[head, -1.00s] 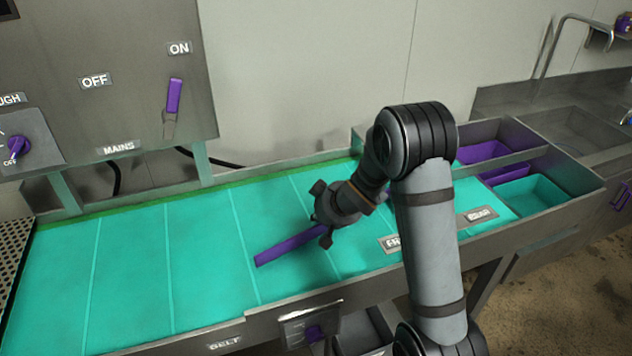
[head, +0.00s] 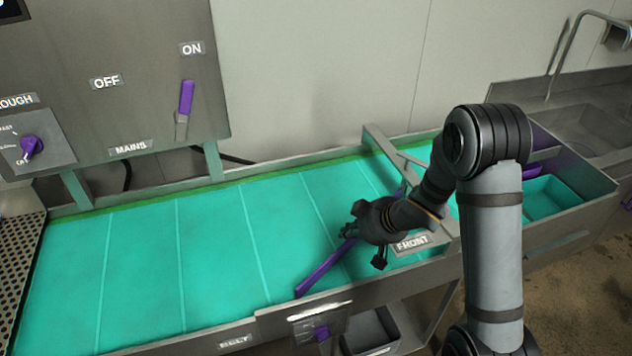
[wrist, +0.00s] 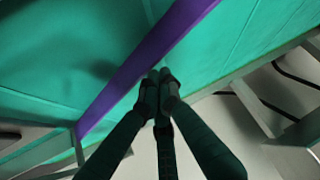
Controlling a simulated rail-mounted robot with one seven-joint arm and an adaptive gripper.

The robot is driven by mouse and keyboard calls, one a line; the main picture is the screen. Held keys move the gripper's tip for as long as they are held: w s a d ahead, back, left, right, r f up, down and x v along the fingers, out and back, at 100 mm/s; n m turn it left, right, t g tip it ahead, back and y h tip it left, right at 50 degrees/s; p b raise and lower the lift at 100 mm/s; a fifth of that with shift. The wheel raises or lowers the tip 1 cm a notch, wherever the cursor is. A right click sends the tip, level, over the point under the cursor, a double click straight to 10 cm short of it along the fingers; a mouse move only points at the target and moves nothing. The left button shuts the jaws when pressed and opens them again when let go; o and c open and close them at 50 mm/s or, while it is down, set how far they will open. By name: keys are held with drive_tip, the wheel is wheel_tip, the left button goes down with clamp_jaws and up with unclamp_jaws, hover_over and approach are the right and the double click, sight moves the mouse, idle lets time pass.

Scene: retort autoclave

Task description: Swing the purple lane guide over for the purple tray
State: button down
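The purple lane guide (head: 322,272) is a long bar lying slantwise over the teal belt. Its left end is close to the belt's front rail, and its other end runs up behind my arm. My gripper (head: 364,247) is low over the belt beside the guide. In the wrist view the guide (wrist: 140,68) crosses diagonally, and my gripper's fingertips (wrist: 158,82) are together right at its edge. I cannot tell whether they touch it. The purple tray (head: 543,140) shows only partly behind my arm at the right end.
A teal tray (head: 550,197) sits at the belt's right end. The mains panel (head: 120,80) with a purple lever (head: 186,97) stands behind. The left part of the belt (head: 140,250) is clear.

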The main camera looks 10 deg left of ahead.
drive_tip(key=shift+s+d+f, duration=0.2)
drive_tip(key=shift+f, duration=0.05)
drive_tip(key=shift+w+a+r+p, duration=0.2)
drive_tip(key=shift+w+a+p, duration=0.1)
drive_tip(key=shift+a+p, duration=0.1)
drive_tip(key=w+a, duration=0.1)
drive_tip(key=w+a+p, duration=0.1)
drive_tip(key=shift+w+a+r+p, duration=0.1)
drive_tip(key=shift+a+r+p, duration=0.1)
drive_tip(key=shift+a+p, duration=0.15)
drive_tip(key=p+v, duration=0.1)
drive_tip(key=v, duration=0.8)
drive_tip(key=shift+d+r, duration=0.25)
drive_tip(key=shift+d, duration=0.05)
drive_tip(key=shift+d, duration=0.15)
